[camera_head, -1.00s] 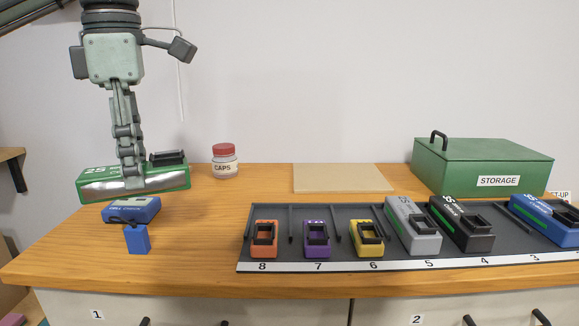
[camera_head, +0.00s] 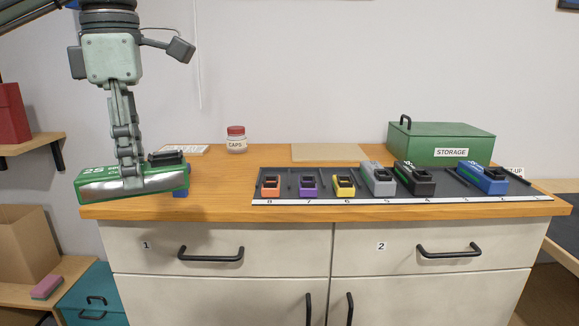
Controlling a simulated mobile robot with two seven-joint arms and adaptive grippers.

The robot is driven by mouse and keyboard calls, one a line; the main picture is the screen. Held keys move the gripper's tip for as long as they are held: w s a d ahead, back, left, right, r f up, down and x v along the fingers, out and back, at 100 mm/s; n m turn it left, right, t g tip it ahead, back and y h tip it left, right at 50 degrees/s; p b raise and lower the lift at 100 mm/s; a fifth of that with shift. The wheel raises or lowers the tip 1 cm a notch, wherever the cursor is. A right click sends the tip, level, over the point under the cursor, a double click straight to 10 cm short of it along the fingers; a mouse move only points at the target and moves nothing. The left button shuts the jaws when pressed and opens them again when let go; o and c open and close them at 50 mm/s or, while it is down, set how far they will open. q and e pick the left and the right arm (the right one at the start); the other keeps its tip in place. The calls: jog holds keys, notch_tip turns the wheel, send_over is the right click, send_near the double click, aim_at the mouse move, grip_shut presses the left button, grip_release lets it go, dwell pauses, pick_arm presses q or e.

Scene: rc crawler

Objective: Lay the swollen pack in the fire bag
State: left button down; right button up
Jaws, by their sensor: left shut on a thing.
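My left gripper (camera_head: 130,182) is shut on a green pack (camera_head: 172,181) with a bulging silver side and "2S" lettering. I take it to be the swollen pack. It is held level at the left end of the wooden bench, in front of the bench's edge in the picture. A small part of a blue object (camera_head: 181,194) shows behind its right end; the rest is hidden. I cannot make out a fire bag in this view. My right gripper is not in view.
A dark numbered tray (camera_head: 290,193) holds several packs. A green STORAGE box (camera_head: 440,140), a CAPS jar (camera_head: 236,142) and a tan board (camera_head: 328,152) stand behind. Left are a shelf (camera_head: 40,147), cardboard box (camera_head: 22,245) and teal drawer unit (camera_head: 92,299).

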pick_arm(q)
jog(key=shift+s+f+m, duration=0.2)
jog(key=shift+f+m, duration=0.6)
jog(key=shift+f, duration=0.2)
notch_tip(320, 180, down, 27)
jog(key=d+m, duration=0.2)
jog(key=m, duration=1.9)
jog(key=shift+s, duration=0.15)
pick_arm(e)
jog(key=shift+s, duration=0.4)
pick_arm(q)
jog(key=shift+d+f, duration=0.15)
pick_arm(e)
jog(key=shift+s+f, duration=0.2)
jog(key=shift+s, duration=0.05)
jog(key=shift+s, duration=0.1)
